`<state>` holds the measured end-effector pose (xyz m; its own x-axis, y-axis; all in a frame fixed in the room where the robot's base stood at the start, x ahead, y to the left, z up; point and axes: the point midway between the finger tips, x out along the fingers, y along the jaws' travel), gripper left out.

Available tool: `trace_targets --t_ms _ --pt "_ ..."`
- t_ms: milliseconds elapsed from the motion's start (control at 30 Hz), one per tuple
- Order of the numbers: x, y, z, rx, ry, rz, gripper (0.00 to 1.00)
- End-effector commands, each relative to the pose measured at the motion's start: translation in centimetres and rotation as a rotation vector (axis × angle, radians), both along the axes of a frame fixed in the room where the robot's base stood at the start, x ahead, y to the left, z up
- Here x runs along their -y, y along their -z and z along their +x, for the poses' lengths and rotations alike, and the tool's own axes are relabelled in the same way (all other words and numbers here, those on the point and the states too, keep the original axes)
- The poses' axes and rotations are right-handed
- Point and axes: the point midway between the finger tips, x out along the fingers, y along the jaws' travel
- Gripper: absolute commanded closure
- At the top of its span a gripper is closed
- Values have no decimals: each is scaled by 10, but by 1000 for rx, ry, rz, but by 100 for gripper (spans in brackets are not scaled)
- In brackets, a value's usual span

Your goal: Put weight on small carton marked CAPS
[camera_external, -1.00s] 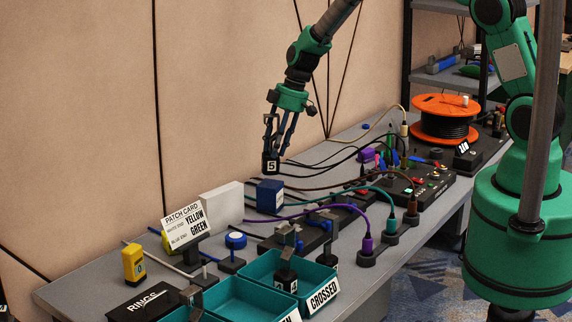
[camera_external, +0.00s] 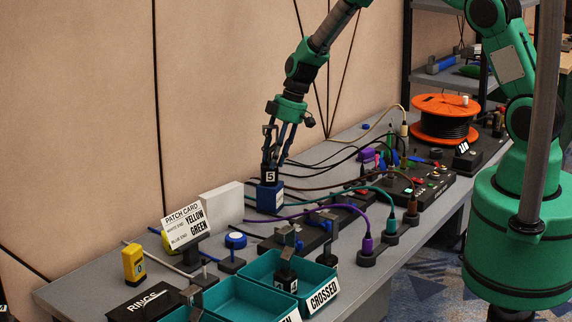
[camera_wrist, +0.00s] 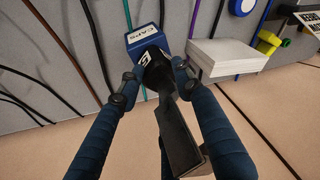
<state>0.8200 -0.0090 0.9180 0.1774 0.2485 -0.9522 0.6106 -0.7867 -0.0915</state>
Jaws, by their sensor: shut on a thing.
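The small blue carton (camera_external: 270,199), marked CAPS in the wrist view (camera_wrist: 140,38), stands on the bench beside a white box. My gripper (camera_external: 271,165) is shut on a black weight (camera_external: 269,178) with a white label reading 5. The weight is upright directly over the carton's top and overlaps its upper edge in the external view. I cannot tell whether it touches the top or hangs just above it. In the wrist view the weight (camera_wrist: 153,60) is between my fingertips, in front of the carton.
The white box (camera_external: 221,202) stands close to the carton's left. A purple cable (camera_external: 310,207) and several other cables run across the bench nearby. The wall is close behind.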

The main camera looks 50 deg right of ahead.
Motion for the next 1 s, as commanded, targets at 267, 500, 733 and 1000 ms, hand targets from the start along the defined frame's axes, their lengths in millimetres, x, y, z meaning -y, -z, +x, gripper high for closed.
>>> trace_targets --t_ms 267,500,733,1000 --pt "0 0 0 0 0 0 58" --pt "0 0 0 0 0 0 45" --pt "1 -2 0 1 0 0 45" --pt "6 -24 -4 2 2 0 45"
